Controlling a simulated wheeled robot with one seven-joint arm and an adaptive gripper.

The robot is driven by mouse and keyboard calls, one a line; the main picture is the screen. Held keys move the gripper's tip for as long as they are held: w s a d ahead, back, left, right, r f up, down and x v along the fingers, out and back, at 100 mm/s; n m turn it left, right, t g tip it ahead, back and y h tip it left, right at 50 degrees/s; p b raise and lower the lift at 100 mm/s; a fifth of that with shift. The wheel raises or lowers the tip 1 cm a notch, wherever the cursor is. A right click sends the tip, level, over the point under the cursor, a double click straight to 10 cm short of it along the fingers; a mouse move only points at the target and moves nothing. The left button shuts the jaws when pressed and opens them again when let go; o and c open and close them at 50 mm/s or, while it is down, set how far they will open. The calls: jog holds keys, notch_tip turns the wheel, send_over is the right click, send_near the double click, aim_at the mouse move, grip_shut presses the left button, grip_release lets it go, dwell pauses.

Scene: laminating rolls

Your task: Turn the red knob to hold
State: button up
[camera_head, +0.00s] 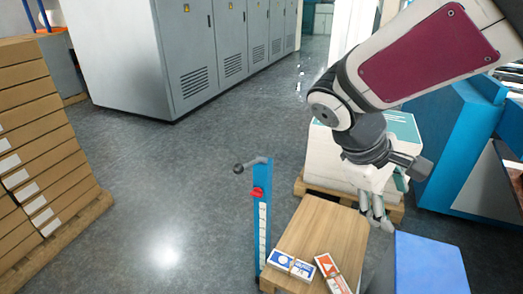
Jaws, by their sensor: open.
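The red knob (257,193) sits near the top of a narrow blue post (257,240). Its hold marking is too small to read. A grey crank handle (251,164) with a dark ball end tops the post, just above the knob. A white strip with small marks runs down the post below the knob. My gripper (377,215) points down over the right end of the wooden table top, well to the right of the knob. It is open, touches nothing that I can see, and appears empty.
Two small boxes, one blue and white (292,267) and one orange and white (331,270), lie on the wooden table (318,226). A blue block (428,262) stands at right. Stacked cartons (40,140) are at left. The floor left of the post is clear.

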jog(key=w+a+f+n+t+h+b, duration=0.1)
jog(key=w+a+f+n+h+b, duration=0.1)
jog(key=w+a+f+n, duration=0.3)
jog(key=w+f+n+t+h+b, duration=0.1)
jog(key=w+f+h, duration=0.15)
jog(key=w, duration=0.45)
jog(key=n+t+y+b, duration=0.4)
jog(key=n+t+b, duration=0.3)
jog(key=n+t, duration=0.85)
send_near(255, 196)
jog(key=shift+n+g, duration=0.95)
jog(key=x, duration=0.3)
jog(key=r+b+x, duration=0.1)
jog(key=x, duration=0.6)
jog(key=shift+w+r, duration=0.15)
jog(key=shift+w, duration=0.25)
jog(key=c, duration=1.2)
